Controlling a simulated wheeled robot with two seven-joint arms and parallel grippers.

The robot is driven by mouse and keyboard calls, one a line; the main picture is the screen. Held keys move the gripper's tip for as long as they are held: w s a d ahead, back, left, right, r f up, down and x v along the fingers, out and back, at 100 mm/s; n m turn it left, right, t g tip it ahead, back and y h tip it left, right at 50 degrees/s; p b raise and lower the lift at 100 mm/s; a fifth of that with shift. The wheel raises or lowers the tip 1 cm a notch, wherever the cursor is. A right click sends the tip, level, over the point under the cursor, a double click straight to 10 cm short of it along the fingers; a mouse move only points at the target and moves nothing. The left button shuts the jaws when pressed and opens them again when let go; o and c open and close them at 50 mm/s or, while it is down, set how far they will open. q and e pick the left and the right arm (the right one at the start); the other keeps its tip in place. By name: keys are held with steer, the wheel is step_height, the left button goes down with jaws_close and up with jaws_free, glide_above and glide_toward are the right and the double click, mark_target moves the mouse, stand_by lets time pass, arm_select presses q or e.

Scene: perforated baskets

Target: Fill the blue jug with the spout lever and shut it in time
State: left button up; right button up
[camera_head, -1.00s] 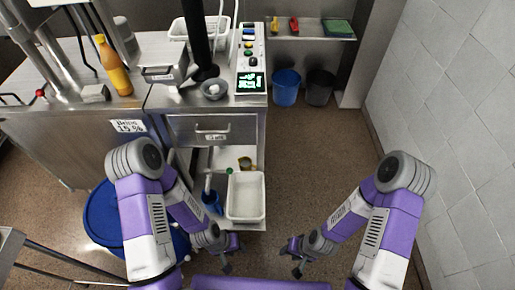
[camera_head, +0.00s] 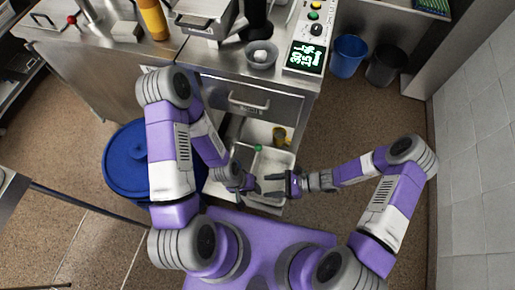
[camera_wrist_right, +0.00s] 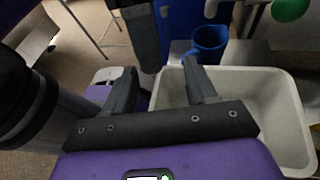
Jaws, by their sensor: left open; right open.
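The blue jug (camera_wrist_right: 210,40) shows in the right wrist view beyond the fingertips, at the far left corner of a white bin. In the head view I cannot make it out; my left arm covers that area. A green knob (camera_head: 258,148) is above the bin and also shows in the right wrist view (camera_wrist_right: 290,8); I cannot tell whether it is the spout lever. My right gripper (camera_head: 268,185) is open and empty over the bin, its fingers also in the wrist view (camera_wrist_right: 160,75). My left gripper (camera_head: 246,184) is open just left of it.
The white bin (camera_head: 286,160) stands on the low shelf under a drawer (camera_head: 262,101). A yellow cup (camera_head: 279,134) is behind it. A large blue lidded barrel (camera_head: 125,165) stands left. Blue (camera_head: 347,55) and dark (camera_head: 385,65) buckets stand right.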

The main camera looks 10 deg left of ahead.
mark_target(258, 147)
arm_select(q)
steer(key=shift+w+d+f, duration=0.1)
steer(key=shift+d+f, duration=0.15)
steer(key=shift+f, duration=0.15)
arm_select(e)
steer(key=w+a+r+m+t+y, duration=0.15)
steer(key=w+m+t+y, duration=0.25)
steer(key=w+m+t, duration=0.5)
arm_select(q)
steer(key=shift+f+b, duration=0.85)
steer(key=shift+b, duration=0.15)
arm_select(e)
steer(key=w+a, duration=0.1)
steer(key=a, duration=0.1)
steer(key=w+a+n+g, duration=0.1)
steer(key=a, duration=0.1)
steer(key=w+a+n, duration=0.1)
steer(key=w+a, duration=0.1)
steer(key=shift+a+r+g, duration=0.25)
steer(key=shift+r+g, duration=0.05)
steer(key=shift+r, duration=0.1)
steer(key=shift+c, duration=0.2)
jaws_close()
